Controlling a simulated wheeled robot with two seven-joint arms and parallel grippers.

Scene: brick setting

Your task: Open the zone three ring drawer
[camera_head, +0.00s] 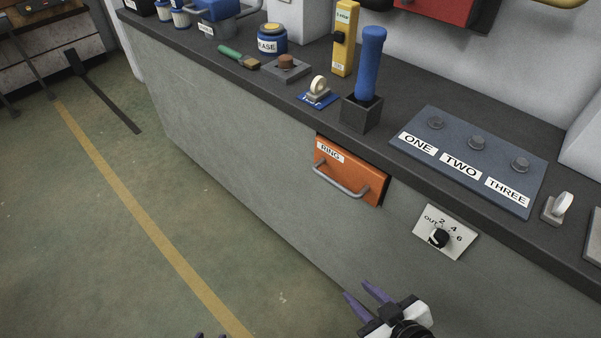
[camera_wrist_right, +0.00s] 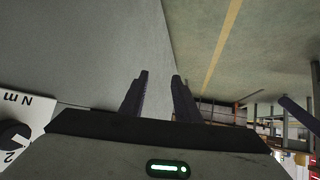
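The orange drawer front (camera_head: 352,172) labelled RING sits in the grey counter face, just under the top, and looks shut. Its grey bar handle (camera_head: 340,185) runs across the front. My right gripper (camera_head: 357,290) is below the drawer in the head view, apart from the handle. Its fingers are spread with nothing between them, and the right wrist view (camera_wrist_right: 160,76) shows the same empty gap. Only purple tips of my left gripper (camera_head: 210,335) show at the bottom edge, so its opening is unclear.
A white dial plate (camera_head: 460,239) with a black knob is right of the drawer; it shows in the right wrist view (camera_wrist_right: 22,112). A blue ONE, TWO, THREE panel (camera_head: 470,150) and a dark holder (camera_head: 361,112) with a blue-handled tool stand above.

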